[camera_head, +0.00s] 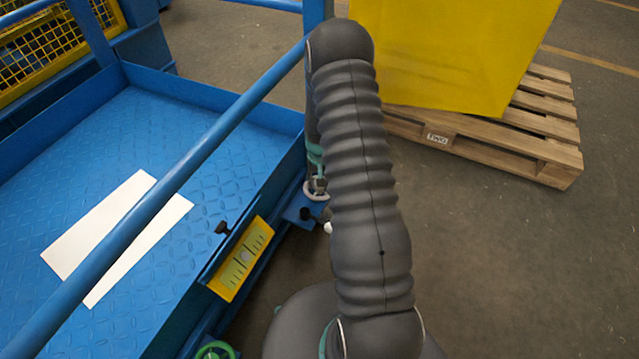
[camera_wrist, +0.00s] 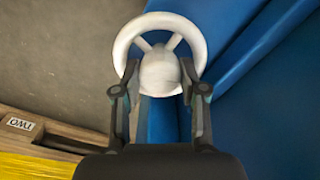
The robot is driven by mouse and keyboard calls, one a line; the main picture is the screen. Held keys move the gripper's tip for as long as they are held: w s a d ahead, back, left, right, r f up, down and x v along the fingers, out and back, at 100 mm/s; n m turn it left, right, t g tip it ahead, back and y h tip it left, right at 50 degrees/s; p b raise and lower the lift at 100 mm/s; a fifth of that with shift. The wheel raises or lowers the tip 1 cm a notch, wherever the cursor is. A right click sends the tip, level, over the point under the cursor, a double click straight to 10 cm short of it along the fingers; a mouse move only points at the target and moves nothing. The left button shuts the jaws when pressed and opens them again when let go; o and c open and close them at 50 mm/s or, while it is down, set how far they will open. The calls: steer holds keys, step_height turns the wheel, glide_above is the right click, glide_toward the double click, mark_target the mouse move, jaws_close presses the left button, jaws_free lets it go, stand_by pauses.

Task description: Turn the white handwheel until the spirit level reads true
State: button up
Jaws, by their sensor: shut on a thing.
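The white handwheel (camera_wrist: 160,20) fills the upper middle of the wrist view, with its rim, spokes and rounded hub showing. My gripper (camera_wrist: 160,78) has one finger on each side of the hub and is shut on the handwheel. The yellow spirit level (camera_head: 240,262) is fixed aslant on the platform's near right edge. A pale bubble shows near the middle of its greenish vial; its exact reading is too small to tell.
The blue platform (camera_head: 225,160) carries white sheets (camera_head: 100,222) under a blue rail (camera_head: 200,150). A green wheel (camera_head: 215,350) sits at the bottom edge. A wooden pallet (camera_head: 480,145) with a yellow block (camera_head: 450,50) stands behind. The floor at right is clear.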

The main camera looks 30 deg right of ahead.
stand_by(0.3)
steer(key=o, duration=1.1)
steer(key=shift+o, duration=0.2)
steer(key=shift+r, duration=0.1)
step_height(320, 180, up, 12)
steer(key=s+a+r+n+t, duration=0.1)
steer(key=s+a+r+t, duration=0.1)
steer(key=s+a+r, duration=0.3)
steer(key=s+a+r+n+t+p, duration=0.1)
steer(key=s+a+r, duration=0.5)
steer(key=s+r, duration=0.7)
steer(key=s+a+r+n+t+p, duration=0.1)
steer(key=s+a+r, duration=0.4)
steer(key=s+r, duration=0.5)
step_height(320, 180, up, 5)
steer(key=shift+a+f+n+t, duration=0.1)
steer(key=shift+a+n+t, duration=0.05)
steer(key=shift+n+t, duration=0.6)
